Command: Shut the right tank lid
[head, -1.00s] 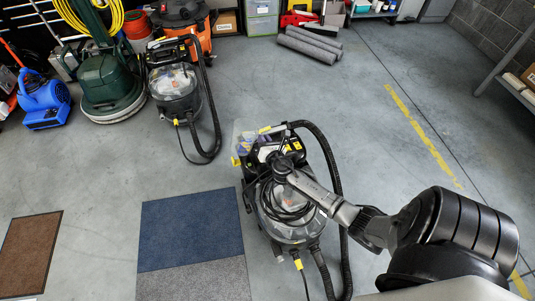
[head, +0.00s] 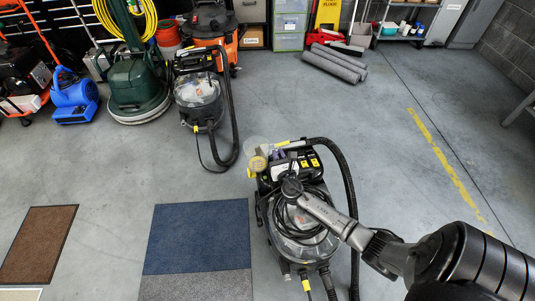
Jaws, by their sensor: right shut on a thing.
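The nearer wheeled cleaning machine (head: 306,250) stands on the floor at lower centre, with a clear dome, a black top with yellow parts and a black hose. A pale, see-through round part (head: 257,144) sticks up at its far left; I cannot tell whether it is a lid. My right gripper (head: 291,187) reaches in from the right and is shut at the machine's top, by the far edge of the dome. It hides what it grips, and dark cable loops lie around it. I cannot tell the right tank lid apart. My left gripper is out of view.
A similar machine (head: 200,98) with a hose stands behind to the left, near a green floor machine (head: 137,92) and a blue blower (head: 74,96). A blue mat (head: 197,234) and a brown mat (head: 38,243) lie left. The floor right of the machine is clear.

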